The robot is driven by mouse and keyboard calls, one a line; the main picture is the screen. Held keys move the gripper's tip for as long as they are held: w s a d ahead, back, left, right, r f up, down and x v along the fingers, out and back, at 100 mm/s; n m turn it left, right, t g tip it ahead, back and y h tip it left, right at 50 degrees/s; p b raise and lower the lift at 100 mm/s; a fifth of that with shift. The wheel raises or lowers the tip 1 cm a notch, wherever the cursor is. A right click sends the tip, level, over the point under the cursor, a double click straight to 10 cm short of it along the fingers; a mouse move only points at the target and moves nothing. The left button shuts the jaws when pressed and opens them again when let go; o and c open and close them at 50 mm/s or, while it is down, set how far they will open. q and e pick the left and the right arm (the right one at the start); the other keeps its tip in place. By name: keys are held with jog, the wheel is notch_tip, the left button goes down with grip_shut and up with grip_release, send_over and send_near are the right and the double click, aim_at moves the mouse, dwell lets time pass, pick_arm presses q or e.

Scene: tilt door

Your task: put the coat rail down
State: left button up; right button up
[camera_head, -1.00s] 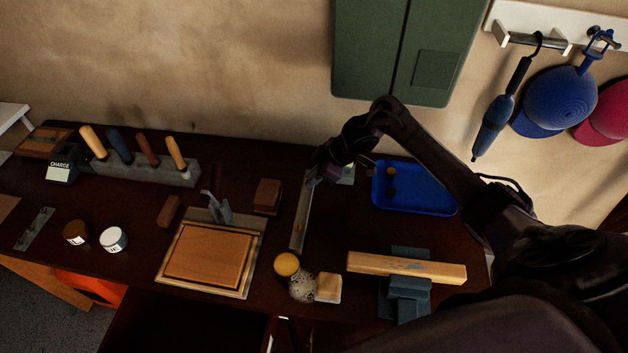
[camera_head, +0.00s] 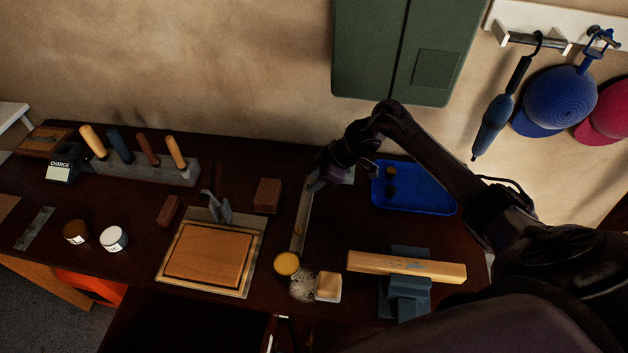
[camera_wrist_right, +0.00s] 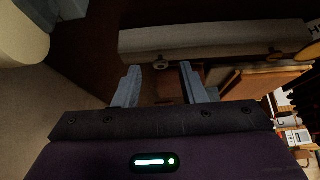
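The coat rail (camera_head: 301,218) is a long, narrow grey bar lying on the dark bench, right of the wooden board. In the right wrist view the rail (camera_wrist_right: 205,41) runs across the top, with small round pegs on its side. My right gripper (camera_head: 318,182) is at the rail's far end in the head view. In the wrist view its two fingers (camera_wrist_right: 158,84) are spread apart with nothing between them, and the rail lies beyond their tips. The gripper and arm partly hide the rail's far end. My left gripper is not in view.
A yellow-lidded jar (camera_head: 287,263) and a pale block (camera_head: 328,286) stand by the rail's near end. A blue tray (camera_head: 430,207) and a vise (camera_head: 408,300) holding a wooden bar lie right. A brown block (camera_head: 267,196) and wooden board (camera_head: 210,254) are left.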

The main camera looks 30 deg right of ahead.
jog(key=v, duration=1.1)
jog(key=shift+b, duration=0.45)
jog(key=shift+s+a+f, duration=0.1)
jog(key=shift+a, duration=0.05)
